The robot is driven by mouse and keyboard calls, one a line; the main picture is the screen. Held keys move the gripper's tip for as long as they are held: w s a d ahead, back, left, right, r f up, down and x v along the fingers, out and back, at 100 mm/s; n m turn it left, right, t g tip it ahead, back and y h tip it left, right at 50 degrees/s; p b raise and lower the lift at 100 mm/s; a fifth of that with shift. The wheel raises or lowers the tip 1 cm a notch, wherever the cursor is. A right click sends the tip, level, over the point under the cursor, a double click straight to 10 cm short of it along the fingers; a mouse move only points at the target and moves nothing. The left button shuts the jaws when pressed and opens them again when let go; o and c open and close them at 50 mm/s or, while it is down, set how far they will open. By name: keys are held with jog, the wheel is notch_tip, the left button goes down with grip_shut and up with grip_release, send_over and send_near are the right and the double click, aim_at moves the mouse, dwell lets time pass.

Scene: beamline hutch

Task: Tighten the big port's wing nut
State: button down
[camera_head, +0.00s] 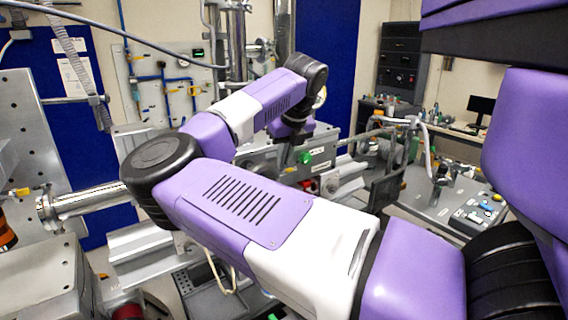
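My arm reaches from the right across the middle of the head view, and its wrist bends down near the centre. The grey part below the wrist looks like my gripper (286,156); it is small and partly covered, and I cannot make out its fingers or anything between them. I cannot pick out the big port or its wing nut with certainty. A shiny flanged pipe (88,200) lies at the left, its right end behind my arm's elbow. Another metal flange (258,49) shows at the back, behind my wrist.
A grey metal box (45,275) fills the lower left. A grey bench (448,205) with small items stands at the right. A dark equipment rack (400,60) is at the back. Behind my wrist is crowded metal equipment with a green knob (305,158).

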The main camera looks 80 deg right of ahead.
jog(key=m+g+b, duration=0.1)
jog(key=m, duration=0.2)
jog(key=m+g+h+b, duration=0.1)
jog(key=m+b, duration=0.1)
jog(key=m, duration=0.2)
jog(key=w+m+g+b, duration=0.1)
jog(key=m, duration=0.2)
jog(key=shift+a+r+m+g, duration=0.1)
jog(key=shift+m+g, duration=0.2)
jog(key=shift+g, duration=0.1)
jog(key=m+g+p, duration=0.1)
jog(key=m, duration=0.2)
jog(key=shift+w+r+m, duration=0.1)
jog(key=shift+m, duration=0.2)
jog(key=m+p, duration=0.1)
jog(key=m+g+y+p, duration=0.1)
jog(key=m, duration=0.1)
jog(key=shift+w+d+m+g+p, duration=0.1)
jog(key=shift+d+m+g+p, duration=0.1)
jog(key=shift+m+g+p, duration=0.15)
jog(key=m+y+p, duration=0.1)
jog(key=m, duration=0.1)
jog(key=m+g+p, duration=0.1)
jog(key=m+p, duration=0.1)
jog(key=m, duration=0.1)
jog(key=shift+w+d+y, duration=0.15)
jog(key=shift+d+y, duration=0.05)
jog(key=shift+y, duration=0.2)
jog(key=shift+m, duration=0.25)
